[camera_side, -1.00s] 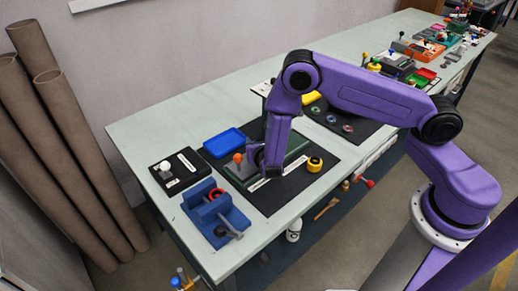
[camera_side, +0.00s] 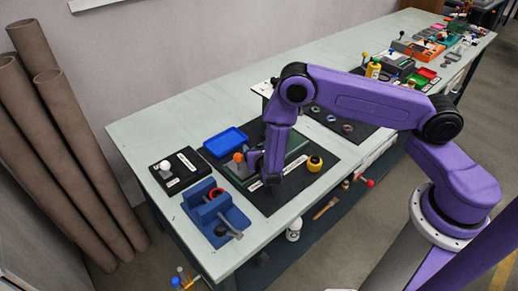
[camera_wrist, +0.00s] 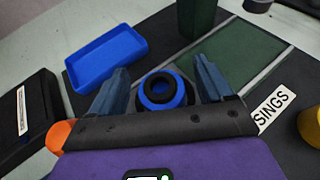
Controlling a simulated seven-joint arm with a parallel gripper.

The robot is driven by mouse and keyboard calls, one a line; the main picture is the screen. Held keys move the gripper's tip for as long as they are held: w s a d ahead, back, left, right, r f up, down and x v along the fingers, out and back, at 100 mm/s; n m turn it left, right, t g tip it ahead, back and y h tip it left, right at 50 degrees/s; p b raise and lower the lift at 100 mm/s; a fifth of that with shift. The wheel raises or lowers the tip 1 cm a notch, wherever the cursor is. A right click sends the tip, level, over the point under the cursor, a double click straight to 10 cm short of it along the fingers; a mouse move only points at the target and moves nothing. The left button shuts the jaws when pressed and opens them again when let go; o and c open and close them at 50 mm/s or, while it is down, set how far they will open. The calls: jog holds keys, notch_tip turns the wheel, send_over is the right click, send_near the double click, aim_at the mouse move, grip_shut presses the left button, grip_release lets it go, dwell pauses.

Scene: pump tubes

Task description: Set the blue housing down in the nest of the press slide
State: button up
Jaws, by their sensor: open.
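The blue housing (camera_wrist: 179,97) shows in the wrist view as a round blue part with a black ring in its top. It lies between the two fingers of my gripper (camera_wrist: 162,78), which are open with a gap on each side of it. Dark material surrounds its base; I cannot tell whether it is seated in the nest. The press has a green body (camera_wrist: 236,55) and an orange knob (camera_wrist: 60,136), which also shows in the side view (camera_side: 238,157). In the side view my gripper (camera_side: 270,180) is low over the press and hides the housing.
A blue tray (camera_side: 226,142) lies behind the press. A black block with a white knob (camera_side: 165,166) and a blue fixture (camera_side: 226,219) stand at left. A yellow part (camera_side: 314,163) sits right of my gripper. The bench's left back is clear.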

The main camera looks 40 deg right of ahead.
jog(key=shift+r, duration=0.1)
jog(key=shift+s+a+r, duration=0.15)
jog(key=shift+s+a, duration=0.05)
jog(key=v, duration=1.1)
jog(key=s+d+r+m+g+h, duration=0.1)
jog(key=s+d+r+m+g, duration=0.4)
jog(key=s+r+m, duration=0.5)
jog(key=s+r+m+g+y, duration=0.3)
jog(key=s+r+y, duration=0.1)
jog(key=s, duration=0.4)
jog(key=s+d+r+m+g+y, duration=0.1)
jog(key=s+r+m+g+y, duration=0.2)
jog(key=s, duration=0.6)
notch_tip(320, 180, up, 3)
jog(key=shift+f+m+y, duration=0.1)
jog(key=shift+m+y, duration=0.5)
jog(key=shift+y, duration=0.1)
jog(key=shift+d, duration=0.1)
